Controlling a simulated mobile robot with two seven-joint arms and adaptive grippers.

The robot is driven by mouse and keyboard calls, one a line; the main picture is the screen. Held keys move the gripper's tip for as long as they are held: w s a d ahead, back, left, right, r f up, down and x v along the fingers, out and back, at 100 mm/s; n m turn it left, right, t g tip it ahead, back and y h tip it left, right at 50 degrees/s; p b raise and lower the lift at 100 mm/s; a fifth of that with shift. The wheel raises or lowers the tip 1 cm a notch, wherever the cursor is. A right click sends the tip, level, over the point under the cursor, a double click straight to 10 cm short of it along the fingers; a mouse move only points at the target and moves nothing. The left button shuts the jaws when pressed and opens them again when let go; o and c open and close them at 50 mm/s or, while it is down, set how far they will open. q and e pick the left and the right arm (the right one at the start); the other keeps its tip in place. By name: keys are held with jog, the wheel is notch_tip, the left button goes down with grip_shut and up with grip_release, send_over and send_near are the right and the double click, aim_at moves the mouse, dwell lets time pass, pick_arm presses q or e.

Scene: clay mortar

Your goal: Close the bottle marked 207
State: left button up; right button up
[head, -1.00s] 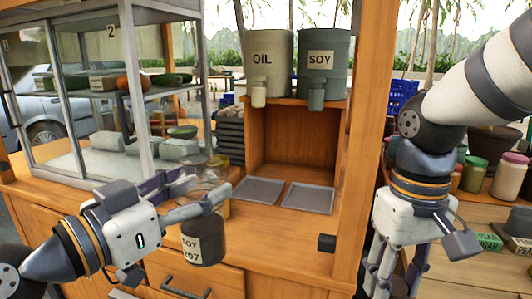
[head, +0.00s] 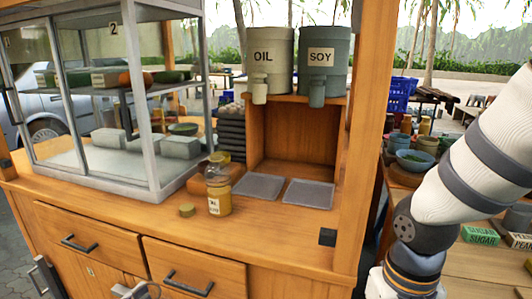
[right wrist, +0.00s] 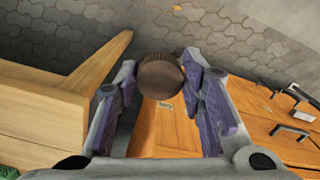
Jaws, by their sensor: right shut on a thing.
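In the right wrist view my right gripper (right wrist: 160,78) is shut on a round brown cap (right wrist: 161,78) between its purple-padded fingers. In the head view its fingers are out of frame below. The dark bottle marked SOY 207 is not identifiable in any current frame. Only a small grey piece, apparently of my left gripper (head: 136,290), shows at the bottom edge of the head view; its fingers are hidden. A different bottle (head: 218,193), with yellow contents and a label I cannot fully read, stands open on the wooden counter (head: 120,205).
A small tan cap (head: 187,210) lies left of the yellow bottle. Two grey trays (head: 258,187) (head: 308,193) lie under the OIL (head: 268,60) and SOY (head: 322,60) dispensers. A glass case (head: 110,100) stands left; a wooden post (head: 362,150) stands right.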

pick_arm(q)
jog(key=shift+d, duration=0.1)
jog(key=w+d+f+m+g+h, duration=0.1)
jog(key=d+m+g+h, duration=0.7)
jog(key=d, duration=0.4)
jog(key=shift+w+d+f+g, duration=0.3)
jog(key=shift+w+f+g, duration=0.1)
jog(key=shift+g, duration=0.3)
pick_arm(e)
jog(key=w+a+r+n, duration=0.2)
jog(key=a+r+n, duration=0.3)
jog(key=a+r, duration=0.3)
jog(key=w+a+r+n, duration=0.3)
jog(key=a+r+n, duration=0.3)
jog(key=a, duration=0.8)
jog(key=shift+r, duration=0.95)
jog(key=shift+d+f, duration=0.1)
jog(key=shift+w+f, duration=0.1)
jog(key=shift+f, duration=1.8)
